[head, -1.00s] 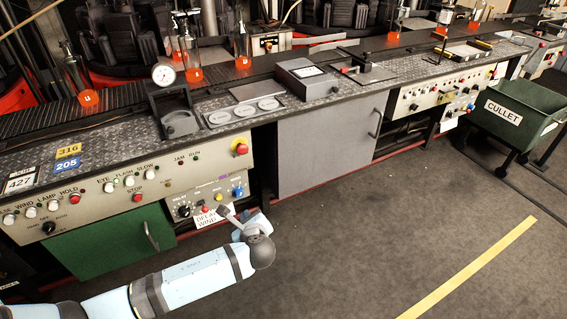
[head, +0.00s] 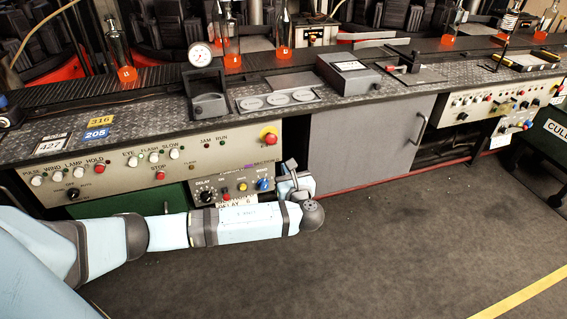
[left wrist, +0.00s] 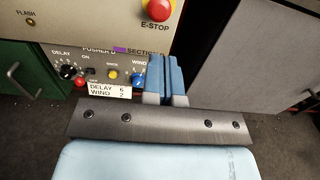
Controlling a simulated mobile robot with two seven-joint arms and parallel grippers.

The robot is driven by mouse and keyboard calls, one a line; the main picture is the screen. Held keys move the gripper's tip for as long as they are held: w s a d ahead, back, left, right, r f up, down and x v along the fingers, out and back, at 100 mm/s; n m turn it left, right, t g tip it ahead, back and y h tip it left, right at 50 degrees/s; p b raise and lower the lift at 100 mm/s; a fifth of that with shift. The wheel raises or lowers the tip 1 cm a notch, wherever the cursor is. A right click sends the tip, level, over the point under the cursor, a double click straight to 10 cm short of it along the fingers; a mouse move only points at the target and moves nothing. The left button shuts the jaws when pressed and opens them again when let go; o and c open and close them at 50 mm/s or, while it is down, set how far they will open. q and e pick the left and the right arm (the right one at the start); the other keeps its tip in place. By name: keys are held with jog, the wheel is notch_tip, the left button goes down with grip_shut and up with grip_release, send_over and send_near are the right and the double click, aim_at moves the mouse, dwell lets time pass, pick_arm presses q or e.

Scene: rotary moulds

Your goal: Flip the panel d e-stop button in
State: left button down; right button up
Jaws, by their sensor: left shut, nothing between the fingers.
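A red e-stop button (head: 269,136) on a yellow base sits at the right end of the upper beige panel, near the bench edge. In the left wrist view the red button (left wrist: 160,6) is at the top, above its "E-STOP" label, partly cut off by the frame. My right gripper is not in view.
A small panel (head: 235,187) with dials, a red button and a blue knob lies left of my gripper. A grey cabinet door (head: 365,140) is to the right. A gauge (head: 200,55) and bottles stand above on the bench. The floor in front is clear.

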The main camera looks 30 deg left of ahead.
aim_at(272, 140)
pick_arm(q)
jog(key=b+x, duration=0.2)
jog(key=x, duration=1)
jog(key=shift+w+a, duration=0.1)
jog(key=shift+w, duration=0.05)
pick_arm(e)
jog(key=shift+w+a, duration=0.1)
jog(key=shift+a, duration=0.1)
